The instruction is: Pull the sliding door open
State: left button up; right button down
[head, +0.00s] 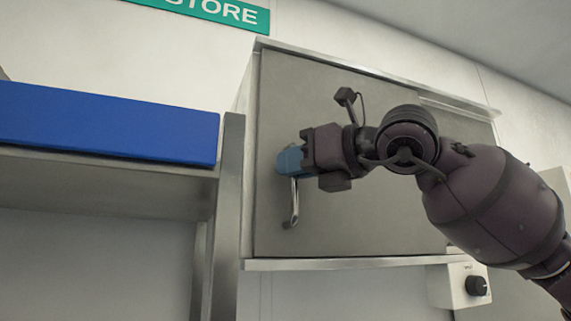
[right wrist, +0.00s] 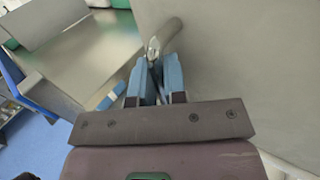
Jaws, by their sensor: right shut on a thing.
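The sliding door (head: 378,215) is a flat grey panel on the front of a wall cabinet, and it also fills the right of the right wrist view (right wrist: 250,70). Its metal bar handle (head: 294,205) stands upright near the door's left edge. My right gripper (head: 286,162) is at the upper part of the handle, its blue fingers shut on it. In the right wrist view the handle (right wrist: 165,37) runs between the two blue fingertips. The gripper hides the handle's upper end. My left gripper is not in view.
A steel shelf (head: 120,180) with a blue box-like block (head: 110,120) stands left of the cabinet, close to a steel upright (head: 230,200). A white control box with a black knob (head: 476,286) sits below the cabinet at the right. A green sign (head: 225,12) hangs above.

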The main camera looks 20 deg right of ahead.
jog(key=w+d+b, duration=0.1)
jog(key=d, duration=3)
jog(key=shift+d, duration=0.3)
jog(key=c, duration=1.5)
grip_release()
jog(key=b+v, duration=0.3)
jog(key=v, duration=0.7)
jog(key=shift+s+d+b, duration=0.15)
jog(key=shift+s+b, duration=0.2)
jog(key=shift+b, duration=0.05)
